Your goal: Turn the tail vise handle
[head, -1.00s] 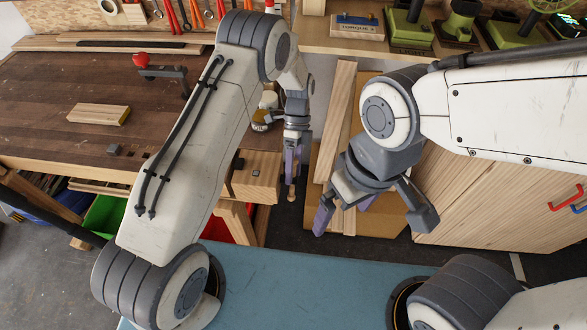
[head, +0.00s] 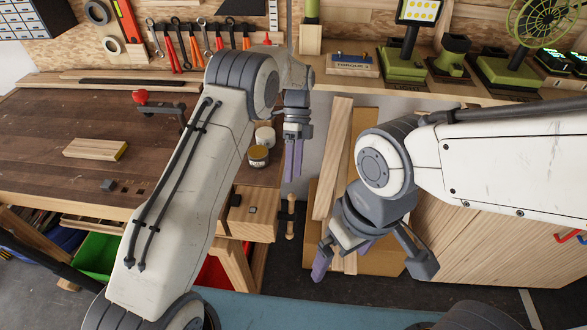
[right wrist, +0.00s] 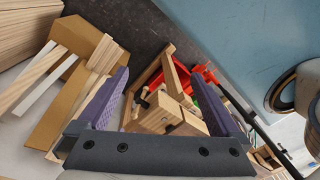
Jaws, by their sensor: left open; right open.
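The tail vise (head: 250,212) is a pale wooden block at the bench's front right corner. Its handle (head: 290,216), a short upright wooden bar with knobbed ends, stands just right of the block. My left gripper (head: 293,177) is open and empty, its purple fingers pointing down just above the handle's top in the head view; it appears apart from the handle. My right gripper (head: 343,262) is open and empty, to the right of and lower than the handle. The right wrist view shows the vise (right wrist: 187,122) beyond and between the right fingers.
A red-knobbed clamp (head: 150,100), a wood block (head: 95,148), and a small jar (head: 258,156) sit on the bench (head: 60,115). Boards (head: 333,150) and cardboard lean right of the handle. A wooden cabinet (head: 470,225) stands at the right.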

